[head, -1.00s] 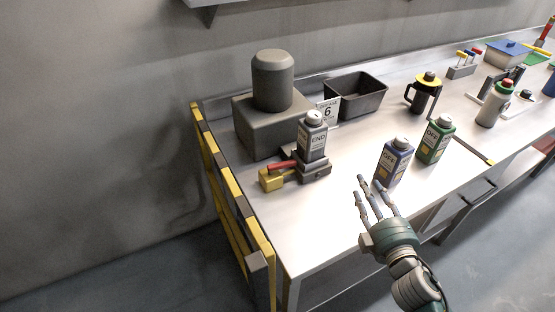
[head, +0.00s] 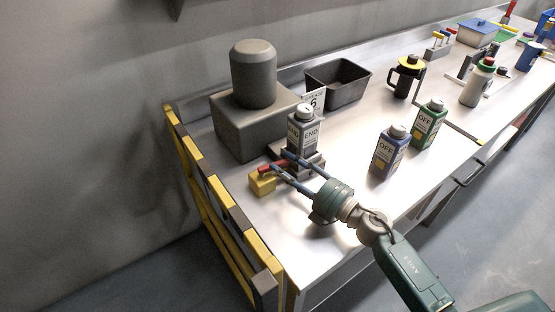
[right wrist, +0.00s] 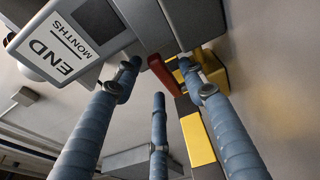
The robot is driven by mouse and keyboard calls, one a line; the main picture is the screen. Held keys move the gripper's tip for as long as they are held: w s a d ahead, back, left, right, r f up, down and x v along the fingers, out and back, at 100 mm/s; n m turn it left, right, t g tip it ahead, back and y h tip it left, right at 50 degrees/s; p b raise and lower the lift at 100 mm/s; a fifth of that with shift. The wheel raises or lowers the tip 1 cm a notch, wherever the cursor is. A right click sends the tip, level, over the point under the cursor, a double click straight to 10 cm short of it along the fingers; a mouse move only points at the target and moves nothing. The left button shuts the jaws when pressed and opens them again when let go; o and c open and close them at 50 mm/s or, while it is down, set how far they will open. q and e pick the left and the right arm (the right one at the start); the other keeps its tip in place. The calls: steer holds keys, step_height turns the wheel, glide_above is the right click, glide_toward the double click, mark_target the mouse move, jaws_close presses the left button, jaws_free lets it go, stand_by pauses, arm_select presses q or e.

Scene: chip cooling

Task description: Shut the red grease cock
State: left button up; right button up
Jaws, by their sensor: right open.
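The red grease cock (head: 266,168) is a short red lever beside a yellow block (head: 262,184), at the foot of a grey bottle marked END (head: 303,135). The red lever also shows in the right wrist view (right wrist: 161,75), beyond my fingertips. My right gripper (head: 282,163) is open, with its blue fingers reaching to the lever from the right. In the right wrist view its fingers (right wrist: 158,78) are spread, and nothing shows held between them. I cannot tell whether a fingertip touches the lever. The fingers partly hide the lever's base. My left gripper is not in view.
A grey housing with a domed cylinder (head: 253,75) stands behind the END bottle. A black bin (head: 338,84) is at the back. Blue (head: 388,150) and green (head: 428,125) OFF bottles stand to the right. A yellow-black barrier (head: 215,186) lines the table's left end.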

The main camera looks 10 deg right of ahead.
mark_target(280, 165)
steer(key=shift+x, duration=1.55)
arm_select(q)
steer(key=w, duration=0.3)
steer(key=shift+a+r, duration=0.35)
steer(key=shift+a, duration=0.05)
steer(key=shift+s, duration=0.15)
arm_select(e)
steer(key=shift+c, duration=0.3)
jaws_close()
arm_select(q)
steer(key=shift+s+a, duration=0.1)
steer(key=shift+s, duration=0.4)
